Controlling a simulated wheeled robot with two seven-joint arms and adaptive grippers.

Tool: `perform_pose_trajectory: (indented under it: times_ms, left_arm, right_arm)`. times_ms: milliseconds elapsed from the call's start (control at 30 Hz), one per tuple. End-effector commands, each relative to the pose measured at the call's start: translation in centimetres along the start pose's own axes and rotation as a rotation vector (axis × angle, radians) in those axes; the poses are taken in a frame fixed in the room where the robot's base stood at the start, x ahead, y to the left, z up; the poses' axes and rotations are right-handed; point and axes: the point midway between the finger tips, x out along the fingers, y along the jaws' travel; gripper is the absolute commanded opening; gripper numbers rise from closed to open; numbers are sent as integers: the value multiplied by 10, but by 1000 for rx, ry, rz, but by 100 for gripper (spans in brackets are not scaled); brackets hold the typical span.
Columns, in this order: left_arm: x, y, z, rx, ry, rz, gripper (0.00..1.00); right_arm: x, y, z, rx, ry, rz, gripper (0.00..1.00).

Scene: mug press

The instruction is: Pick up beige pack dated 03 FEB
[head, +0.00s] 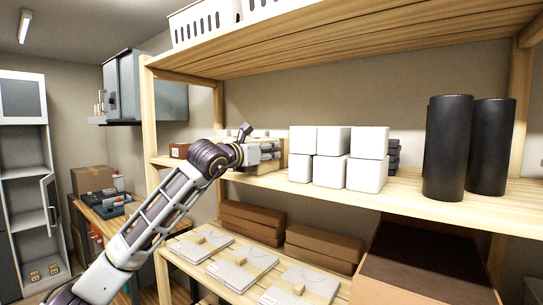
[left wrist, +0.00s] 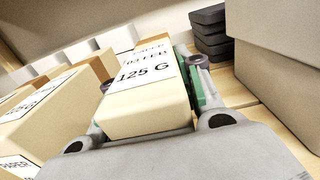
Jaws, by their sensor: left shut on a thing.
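The beige pack (left wrist: 150,108) fills the middle of the left wrist view. The white label on its top reads 03 FEB and 125 G. My left gripper (head: 264,152) reaches in to the middle shelf in the head view, left of the white boxes. It is shut on this pack, with a finger on each side of it. In the head view the arm and gripper hide most of the pack. My right gripper is in neither view.
Other labelled beige packs (left wrist: 42,118) stand close on the left in the left wrist view. White boxes (head: 332,158) stand right of the gripper, and dark stacked trays (left wrist: 211,36) lie behind. Two black cylinders (head: 447,148) stand farther right. The upper shelf (head: 350,52) hangs overhead.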

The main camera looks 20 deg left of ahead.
Motion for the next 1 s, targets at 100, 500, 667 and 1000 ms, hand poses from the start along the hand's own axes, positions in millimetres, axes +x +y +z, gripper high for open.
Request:
perform_pose_trajectory:
  times_ms: [100,500,667,1000]
  left_arm:
    - [0,0,1,0,-2,0,0]
    - [0,0,16,0,-5,0,0]
    - [0,0,26,1,-4,0,0]
    - [-13,1,36,1,-4,1,0]
  right_arm:
    - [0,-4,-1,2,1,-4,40]
    - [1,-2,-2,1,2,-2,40]
    - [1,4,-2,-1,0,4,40]
    - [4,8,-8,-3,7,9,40]
